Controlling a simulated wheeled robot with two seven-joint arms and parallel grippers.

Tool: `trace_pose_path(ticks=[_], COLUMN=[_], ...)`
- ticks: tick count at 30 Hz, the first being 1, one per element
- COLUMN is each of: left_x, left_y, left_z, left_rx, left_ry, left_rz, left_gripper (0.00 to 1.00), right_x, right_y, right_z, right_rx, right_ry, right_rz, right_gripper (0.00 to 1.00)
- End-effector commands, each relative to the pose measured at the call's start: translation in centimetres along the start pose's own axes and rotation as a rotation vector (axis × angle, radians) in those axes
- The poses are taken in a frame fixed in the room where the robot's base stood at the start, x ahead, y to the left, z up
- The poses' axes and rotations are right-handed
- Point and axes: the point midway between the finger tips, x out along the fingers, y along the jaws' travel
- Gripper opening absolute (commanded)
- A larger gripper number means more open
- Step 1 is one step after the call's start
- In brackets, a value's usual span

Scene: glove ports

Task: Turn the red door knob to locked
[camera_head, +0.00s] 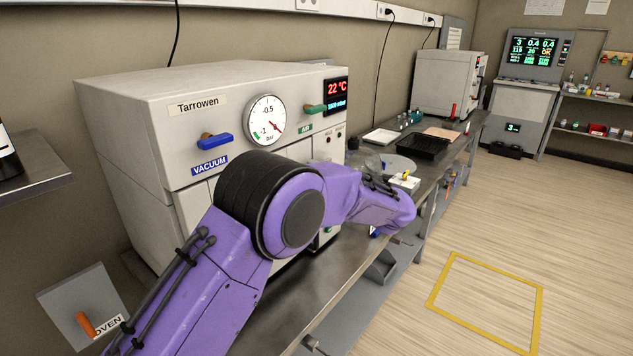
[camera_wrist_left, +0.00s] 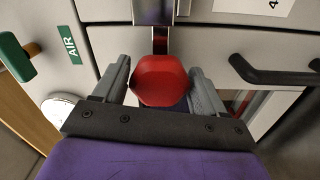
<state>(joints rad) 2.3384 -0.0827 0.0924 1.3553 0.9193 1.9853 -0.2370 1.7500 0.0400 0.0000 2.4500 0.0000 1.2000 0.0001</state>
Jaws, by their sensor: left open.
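The red door knob (camera_wrist_left: 161,80) shows in the left wrist view, on the light grey front of the cabinet below a metal bracket. My left gripper (camera_wrist_left: 160,86) is open, with one finger on each side of the knob. I cannot tell whether either finger touches it. In the head view my purple left arm crosses in front of the Tarrowen oven (camera_head: 150,130) and hides the knob and the gripper. My right gripper is in neither view.
A green AIR handle (camera_wrist_left: 17,58) is left of my gripper, and a black bar handle (camera_wrist_left: 270,73) is to its right. In the head view, a blue VACUUM handle (camera_head: 215,141) sits above my arm. The steel bench (camera_head: 335,265) runs below, with trays farther back.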

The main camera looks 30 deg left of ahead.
Motion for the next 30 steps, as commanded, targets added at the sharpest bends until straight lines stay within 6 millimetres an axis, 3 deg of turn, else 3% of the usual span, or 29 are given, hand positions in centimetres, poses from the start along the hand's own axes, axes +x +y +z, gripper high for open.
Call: trace_pose_path(ticks=[5,15,20,30], left_x=[-2.1,-9.5,-10.5,-10.5], left_y=[-0.2,-0.1,-0.1,0.0], left_z=[0.1,0.1,0.1,0.0], left_rx=[-0.001,-0.001,0.001,0.001], left_ry=[-0.003,-0.002,-0.001,0.0], left_rz=[0.002,0.003,0.0,0.0], left_gripper=[0.71,0.71,0.71,0.71], right_x=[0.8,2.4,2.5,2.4], right_y=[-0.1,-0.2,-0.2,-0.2], right_z=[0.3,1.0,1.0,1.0], right_rx=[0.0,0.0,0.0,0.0], right_ry=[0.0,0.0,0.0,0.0], right_rz=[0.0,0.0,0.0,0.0], right_gripper=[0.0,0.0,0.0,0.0])
